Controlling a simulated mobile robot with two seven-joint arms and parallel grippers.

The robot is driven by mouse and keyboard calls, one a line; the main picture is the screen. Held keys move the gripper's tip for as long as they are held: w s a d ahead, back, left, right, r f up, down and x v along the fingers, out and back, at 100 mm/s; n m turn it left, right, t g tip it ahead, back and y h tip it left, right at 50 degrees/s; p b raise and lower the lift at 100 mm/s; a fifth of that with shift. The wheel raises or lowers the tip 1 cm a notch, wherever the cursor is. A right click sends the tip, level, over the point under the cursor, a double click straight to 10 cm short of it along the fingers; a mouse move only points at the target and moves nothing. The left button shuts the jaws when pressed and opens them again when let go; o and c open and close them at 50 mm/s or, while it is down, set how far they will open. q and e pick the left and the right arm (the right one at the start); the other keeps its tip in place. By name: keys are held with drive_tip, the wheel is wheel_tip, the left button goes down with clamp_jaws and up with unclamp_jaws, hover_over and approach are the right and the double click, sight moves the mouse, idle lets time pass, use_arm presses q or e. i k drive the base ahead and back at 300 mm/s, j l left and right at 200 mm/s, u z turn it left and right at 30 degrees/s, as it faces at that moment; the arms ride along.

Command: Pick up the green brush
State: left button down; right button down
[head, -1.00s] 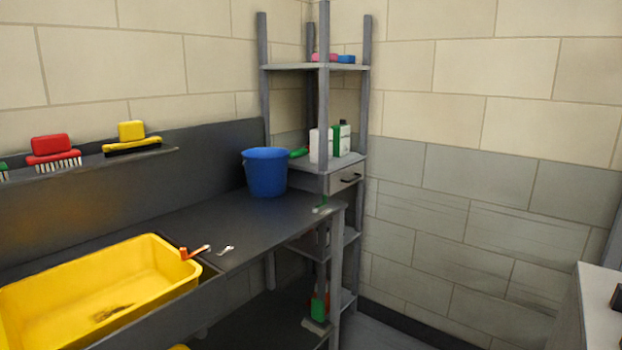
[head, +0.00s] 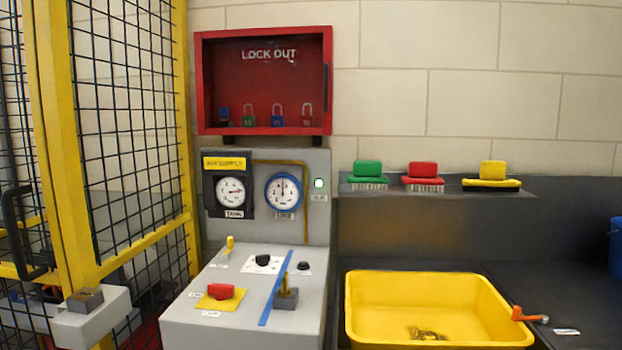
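The green brush (head: 368,173) stands on a dark wall shelf (head: 440,190) above the sink, with its pale bristles down. It is the leftmost of three brushes there. A red brush (head: 423,175) stands just to its right, and a yellow brush (head: 492,175) with dark bristles is farther right. Neither of my grippers is in the head view.
A yellow basin (head: 375,312) sits below the shelf, with an orange-handled item (head: 528,315) at its right. A grey control console (head: 245,320) with knobs stands left of it, under a red lockout box (head: 263,137). A yellow mesh fence (head: 125,258) borders the far left.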

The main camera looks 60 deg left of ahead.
sight(367, 174)
drive_tip(key=u, duration=1.45)
drive_tip(key=i+l+z, duration=0.5)
drive_tip(key=i+z, duration=0.3)
drive_tip(key=k, duration=0.1)
